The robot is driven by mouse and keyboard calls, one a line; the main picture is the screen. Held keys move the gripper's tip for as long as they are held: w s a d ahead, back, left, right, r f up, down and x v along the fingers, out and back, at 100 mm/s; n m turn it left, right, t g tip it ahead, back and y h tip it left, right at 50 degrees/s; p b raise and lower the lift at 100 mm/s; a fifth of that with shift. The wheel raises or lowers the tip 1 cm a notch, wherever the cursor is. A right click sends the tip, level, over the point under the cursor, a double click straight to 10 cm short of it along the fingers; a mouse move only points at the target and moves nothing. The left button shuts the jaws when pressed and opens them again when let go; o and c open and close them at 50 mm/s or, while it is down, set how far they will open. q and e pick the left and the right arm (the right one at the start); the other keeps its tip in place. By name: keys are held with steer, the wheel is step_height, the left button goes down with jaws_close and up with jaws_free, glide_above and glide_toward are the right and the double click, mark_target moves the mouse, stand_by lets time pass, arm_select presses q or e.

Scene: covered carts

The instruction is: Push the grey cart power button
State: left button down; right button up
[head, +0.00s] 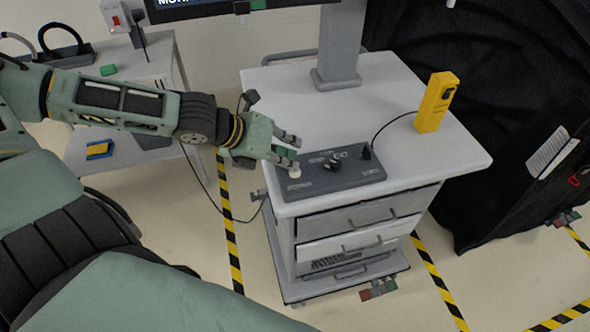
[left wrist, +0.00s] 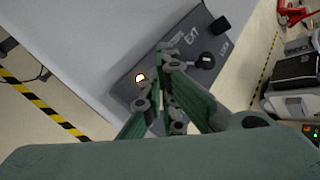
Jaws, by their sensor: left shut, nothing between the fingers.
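The grey cart (head: 470,152) stands in the middle of the head view, with a dark control panel (head: 345,182) near the front left of its top. A round pale button (head: 295,173) sits at the panel's left end. In the left wrist view the button (left wrist: 140,78) looks lit, white with an orange edge. My left gripper (head: 292,152) is shut and empty, with its fingertips over the panel's left back edge, just behind the button. I cannot tell whether they touch the panel. The gripper (left wrist: 166,70) in the left wrist view is right of the button. My right gripper is not seen.
Black knobs (head: 333,163) rise from the panel. A yellow handheld device (head: 435,103) stands on the cart's right side, with a cable to the panel. A monitor post (head: 338,45) stands at the back. A side table (head: 152,60) is at left. Dark covers hang at right.

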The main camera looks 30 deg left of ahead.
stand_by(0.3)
arm_select(q)
steer(key=shift+r+p, duration=0.3)
steer(key=shift+p, duration=0.05)
steer(key=shift+r, duration=0.1)
step_height(320, 180, up, 6)
steer(key=p, duration=0.5)
stand_by(0.5)
steer(key=shift+s, duration=0.1)
